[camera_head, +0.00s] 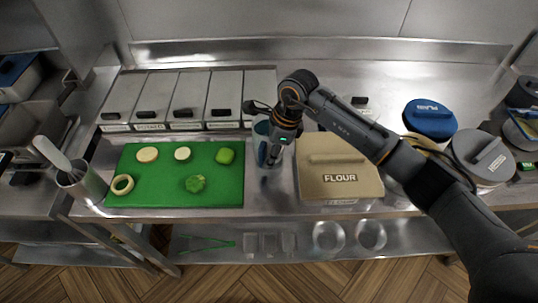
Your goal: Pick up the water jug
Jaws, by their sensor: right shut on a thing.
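The water jug (261,128) is a clear, bluish vessel standing on the steel counter between the green board and the flour box. My right gripper (273,157) comes down over it from above and right and is shut on it. The gripper and wrist cover much of the jug, so the exact place of the grasp is hard to see. The jug looks upright; I cannot tell whether its base touches the counter. My left gripper is not in view.
A green cutting board (160,191) with several vegetable pieces lies left of the jug. A beige flour box (337,186) stands close on its right. Several lidded bins (188,95) line the back. A blue-lidded tub (430,118) and a grey-lidded tub (482,156) stand right.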

